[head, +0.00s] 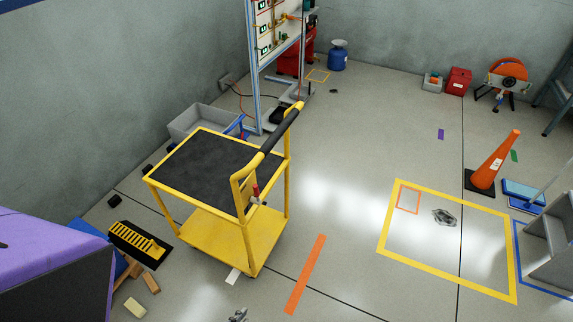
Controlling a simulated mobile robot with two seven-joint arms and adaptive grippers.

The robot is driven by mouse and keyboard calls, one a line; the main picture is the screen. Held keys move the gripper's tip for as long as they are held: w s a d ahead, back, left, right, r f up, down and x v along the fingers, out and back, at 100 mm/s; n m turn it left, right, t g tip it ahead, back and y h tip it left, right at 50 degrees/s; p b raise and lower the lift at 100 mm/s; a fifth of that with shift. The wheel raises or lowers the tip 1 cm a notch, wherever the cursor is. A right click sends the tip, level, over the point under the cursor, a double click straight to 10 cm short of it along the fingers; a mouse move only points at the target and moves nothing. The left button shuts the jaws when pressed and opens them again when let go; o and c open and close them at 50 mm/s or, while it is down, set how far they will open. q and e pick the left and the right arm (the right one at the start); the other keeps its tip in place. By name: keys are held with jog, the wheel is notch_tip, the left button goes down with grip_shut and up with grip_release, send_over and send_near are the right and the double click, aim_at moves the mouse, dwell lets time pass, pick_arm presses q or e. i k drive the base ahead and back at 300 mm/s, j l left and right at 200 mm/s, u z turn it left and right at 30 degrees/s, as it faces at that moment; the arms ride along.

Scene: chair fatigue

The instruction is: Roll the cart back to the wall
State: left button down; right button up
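The cart (245,235) is a yellow two-shelf trolley with a black mat on its top shelf and a bare yellow lower shelf. It stands upright on the grey floor, left of the middle. Its push handle (280,128) has a black grip and rises on the cart's right side. A small red-topped part (256,192) sits on the frame by the handle. The grey wall (100,110) runs along the left, with floor and items between it and the cart. Neither of my grippers can be made out in the head view.
A grey bin (197,121) and a panel stand (252,70) are behind the cart. A yellow ramp piece (138,243) and wood blocks (151,283) lie left of it. An orange cone (495,160) stands right. A crumpled grey item (445,217) lies inside a yellow floor outline (388,222).

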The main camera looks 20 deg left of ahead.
aim_at(215, 173)
jog(key=k+u, duration=0.1)
jog(key=u, duration=0.7)
